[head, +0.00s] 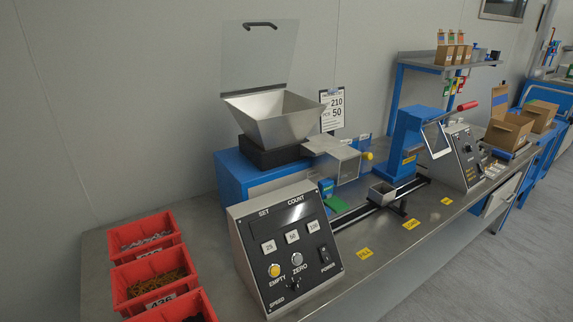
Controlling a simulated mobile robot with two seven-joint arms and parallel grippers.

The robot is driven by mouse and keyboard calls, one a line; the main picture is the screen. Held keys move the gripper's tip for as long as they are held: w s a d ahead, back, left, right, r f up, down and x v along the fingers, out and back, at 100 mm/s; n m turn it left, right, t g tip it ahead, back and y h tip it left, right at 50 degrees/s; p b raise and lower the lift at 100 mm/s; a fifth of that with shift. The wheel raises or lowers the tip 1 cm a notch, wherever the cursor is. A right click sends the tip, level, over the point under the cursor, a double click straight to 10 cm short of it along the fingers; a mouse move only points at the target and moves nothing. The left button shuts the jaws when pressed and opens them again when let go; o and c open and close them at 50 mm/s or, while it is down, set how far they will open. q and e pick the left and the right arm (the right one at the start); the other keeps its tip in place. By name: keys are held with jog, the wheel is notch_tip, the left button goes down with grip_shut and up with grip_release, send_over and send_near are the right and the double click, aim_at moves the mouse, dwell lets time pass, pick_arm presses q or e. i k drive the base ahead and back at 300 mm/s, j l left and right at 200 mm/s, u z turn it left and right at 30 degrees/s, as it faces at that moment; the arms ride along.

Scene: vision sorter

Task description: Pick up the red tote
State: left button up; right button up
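Red totes stand in a row at the left end of the metal bench in the head view. The far red tote (117,235) holds grey metal parts. The middle red tote (119,282) holds brown or brass-coloured small parts and has a white label on its front, partly readable as 436. A third red tote (205,301) is cut off by the bottom edge, with dark contents. Which of them is the task's tote, I cannot tell. Neither of my grippers shows in the head view.
A control box (290,255) with buttons stands right of the totes. Behind it is a blue machine with a metal hopper (275,110). A rail with a small metal cup (382,194), a blue press (403,140) and a second control box (462,155) stand farther right. The bench's front strip is mostly clear.

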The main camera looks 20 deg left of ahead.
aim_at(131, 242)
jog(key=i+j+u, duration=0.1)
jog(key=u, duration=1.5)
jog(key=i+j, duration=0.05)
